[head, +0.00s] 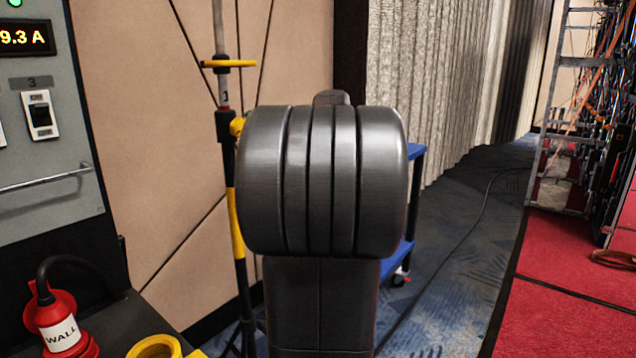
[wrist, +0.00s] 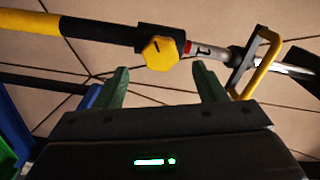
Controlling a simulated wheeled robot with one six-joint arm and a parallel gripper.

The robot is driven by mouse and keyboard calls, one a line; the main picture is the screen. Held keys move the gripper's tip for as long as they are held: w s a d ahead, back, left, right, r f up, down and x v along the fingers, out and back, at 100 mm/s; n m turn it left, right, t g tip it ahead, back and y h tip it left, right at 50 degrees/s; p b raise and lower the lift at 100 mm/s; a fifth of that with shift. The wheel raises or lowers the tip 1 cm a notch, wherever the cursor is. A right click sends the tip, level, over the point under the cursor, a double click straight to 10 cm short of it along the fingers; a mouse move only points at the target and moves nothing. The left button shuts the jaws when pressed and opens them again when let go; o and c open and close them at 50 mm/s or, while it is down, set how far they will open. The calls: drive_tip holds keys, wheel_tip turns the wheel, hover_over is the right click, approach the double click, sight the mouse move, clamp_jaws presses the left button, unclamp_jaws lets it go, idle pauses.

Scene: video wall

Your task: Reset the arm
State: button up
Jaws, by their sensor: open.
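My gripper (wrist: 160,88) shows in the wrist view with its two green fingers spread apart and nothing between them. Beyond the fingers is a pole (wrist: 90,30) in yellow, black and grey, with a yellow knob (wrist: 161,53) and a yellow handle (wrist: 255,62). The pole looks apart from the fingers, but the exact gap is hard to tell. In the head view, my dark arm fills the middle and hides the gripper. The same pole (head: 236,205) stands upright just left of my arm.
A grey panel (head: 75,195) with a lit display and switches is at left. Below it are a red plug labelled WALL (head: 60,325) and a yellow ring (head: 155,347). A blue cart (head: 416,195) stands behind my arm. Cabled racks (head: 590,120) and a red platform (head: 560,310) are at right.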

drive_tip(key=x, duration=0.7)
drive_tip(key=shift+b, duration=0.3)
drive_tip(key=shift+s+d+r+m+p, duration=0.15)
drive_tip(key=shift+r+m+p, duration=0.2)
drive_tip(key=shift+p, duration=0.45)
drive_tip(key=shift+m+p, duration=0.45)
drive_tip(key=shift+p, duration=0.05)
drive_tip(key=m+p, duration=0.3)
drive_tip(key=p, duration=0.2)
drive_tip(key=shift+f+m, duration=0.1)
drive_tip(key=shift+m, duration=0.3)
drive_tip(key=m+p, duration=0.3)
drive_tip(key=p, duration=0.2)
drive_tip(key=shift+m, duration=0.3)
drive_tip(key=m+p, duration=0.5)
drive_tip(key=p, duration=0.3)
drive_tip(key=shift+m, duration=0.3)
drive_tip(key=m+p, duration=0.2)
drive_tip(key=p, duration=0.2)
drive_tip(key=shift+m, duration=0.4)
drive_tip(key=shift+f+m+p, duration=0.1)
drive_tip(key=shift+m+p, duration=0.5)
drive_tip(key=shift+p, duration=0.45)
drive_tip(key=shift+f, duration=0.1)
